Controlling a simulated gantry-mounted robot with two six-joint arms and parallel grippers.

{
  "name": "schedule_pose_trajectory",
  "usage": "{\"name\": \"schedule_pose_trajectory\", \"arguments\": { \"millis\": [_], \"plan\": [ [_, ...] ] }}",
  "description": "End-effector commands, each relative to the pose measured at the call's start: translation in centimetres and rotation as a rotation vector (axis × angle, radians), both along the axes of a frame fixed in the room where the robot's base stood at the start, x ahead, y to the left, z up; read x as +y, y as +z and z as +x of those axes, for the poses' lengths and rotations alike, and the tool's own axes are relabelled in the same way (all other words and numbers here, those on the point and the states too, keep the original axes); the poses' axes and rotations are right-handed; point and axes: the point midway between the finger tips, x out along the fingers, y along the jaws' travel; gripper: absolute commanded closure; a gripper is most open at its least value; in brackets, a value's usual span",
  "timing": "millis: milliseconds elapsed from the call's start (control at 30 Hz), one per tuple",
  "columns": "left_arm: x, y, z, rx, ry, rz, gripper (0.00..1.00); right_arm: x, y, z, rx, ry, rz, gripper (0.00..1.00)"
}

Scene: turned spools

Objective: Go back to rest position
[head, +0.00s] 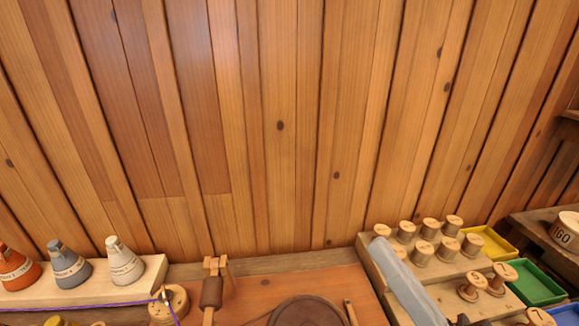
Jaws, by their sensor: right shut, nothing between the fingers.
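My right gripper (381,247) shows as a long grey shape that rises from the bottom edge, right of the middle. Its narrow end reaches over the left side of the stepped wooden block (369,261). Its fingers are shut and hold nothing. Several turned wooden spools (428,228) stand upright in rows on that block, to the right of the grey shape. A few of them have marks on top. My left gripper is out of view.
Orange (17,268), grey (68,265) and white (122,262) thread cones stand on a board at left. A purple thread runs to a wooden piece (168,303). A dark round disc (308,312) lies centre front. Yellow (488,240) and green (535,283) trays sit right. A plank wall stands behind.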

Motion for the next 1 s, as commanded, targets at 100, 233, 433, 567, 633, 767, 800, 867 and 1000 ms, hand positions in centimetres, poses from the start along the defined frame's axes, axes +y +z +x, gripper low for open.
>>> {"name": "schedule_pose_trajectory", "arguments": {
  "millis": [100,233,433,567,633,767,800,867,1000],
  "plan": [
    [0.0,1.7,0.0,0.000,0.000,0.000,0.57,1.2,8.9,-1.2,-0.196,-0.125,-0.084,1.00],
    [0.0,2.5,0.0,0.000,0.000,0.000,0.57,0.3,16.2,-3.1,-0.366,-0.336,-0.138,1.00],
    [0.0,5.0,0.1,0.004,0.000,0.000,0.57,-5.3,20.8,-3.2,-0.403,-0.765,-0.265,1.00],
    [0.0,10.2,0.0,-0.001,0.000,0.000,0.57,-5.3,25.8,-3.1,-0.401,-0.757,-0.262,1.00],
    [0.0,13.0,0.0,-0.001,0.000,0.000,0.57,-5.3,28.6,-3.1,-0.400,-0.756,-0.261,1.00],
    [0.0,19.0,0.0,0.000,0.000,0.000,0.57,-5.3,34.6,-3.1,-0.400,-0.755,-0.261,1.00],
    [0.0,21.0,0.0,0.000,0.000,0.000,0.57,-5.3,36.6,-3.1,-0.400,-0.755,-0.261,1.00],
    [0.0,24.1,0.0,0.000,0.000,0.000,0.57,-5.3,39.7,-3.1,-0.400,-0.754,-0.261,1.00],
    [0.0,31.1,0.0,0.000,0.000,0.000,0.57,-5.3,46.6,-3.1,-0.400,-0.754,-0.261,1.00]
  ]
}}
